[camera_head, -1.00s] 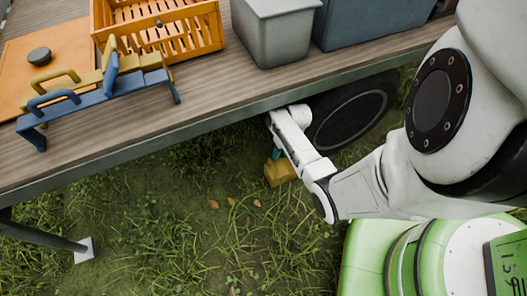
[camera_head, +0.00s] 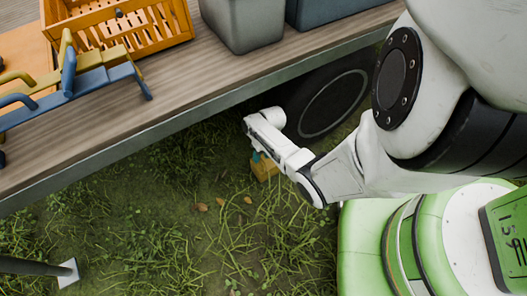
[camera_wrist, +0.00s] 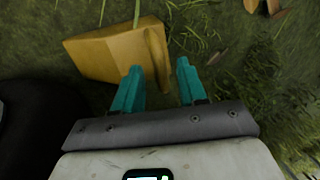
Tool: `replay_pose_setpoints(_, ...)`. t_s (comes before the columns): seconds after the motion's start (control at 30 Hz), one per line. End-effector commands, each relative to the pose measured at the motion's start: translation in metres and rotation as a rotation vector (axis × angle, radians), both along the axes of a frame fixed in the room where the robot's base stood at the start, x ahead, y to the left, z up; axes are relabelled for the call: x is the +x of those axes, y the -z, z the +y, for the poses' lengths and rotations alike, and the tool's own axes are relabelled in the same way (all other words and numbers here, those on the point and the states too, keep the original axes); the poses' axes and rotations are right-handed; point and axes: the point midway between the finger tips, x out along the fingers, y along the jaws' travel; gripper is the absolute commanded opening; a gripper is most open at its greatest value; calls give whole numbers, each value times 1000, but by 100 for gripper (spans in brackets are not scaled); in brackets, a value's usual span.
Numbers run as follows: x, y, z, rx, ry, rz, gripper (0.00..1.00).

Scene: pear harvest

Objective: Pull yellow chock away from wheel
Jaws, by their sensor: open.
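The yellow chock (camera_head: 264,168) lies on the grass, partly hidden by my arm in the head view. In the wrist view the chock (camera_wrist: 105,55) fills the upper left, with an upright ridge at its right end. My gripper (camera_wrist: 160,72) is open, its teal fingers pointing at that ridge, which shows between them; the left finger overlaps the chock's body. I cannot tell whether either finger touches it. In the head view my gripper (camera_head: 259,157) is right at the chock. The dark wheel (camera_head: 333,104) is to the upper right, and the wheel (camera_wrist: 35,115) is close to the chock in the wrist view.
The wooden trailer deck (camera_head: 180,98) overhangs the wheel. An orange crate (camera_head: 150,25) and a grey bin (camera_head: 243,25) stand on it. A dark leg with a white foot (camera_head: 68,272) is at lower left. A second yellowish piece (camera_wrist: 262,5) lies at top right. Open grass lies in front.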

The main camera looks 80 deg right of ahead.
Motion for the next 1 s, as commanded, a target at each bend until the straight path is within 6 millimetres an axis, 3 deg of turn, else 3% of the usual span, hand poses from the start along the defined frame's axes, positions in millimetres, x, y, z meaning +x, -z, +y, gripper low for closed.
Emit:
replay_pose_setpoints(0.03,1,13,1,1,0,1,41)
replay_pose_setpoints(0.2,4,30,3,-1,0,1,41)
replay_pose_setpoints(0.67,6,36,4,-1,1,-1,41)
replay_pose_setpoints(1.0,6,36,5,-1,1,-1,10)
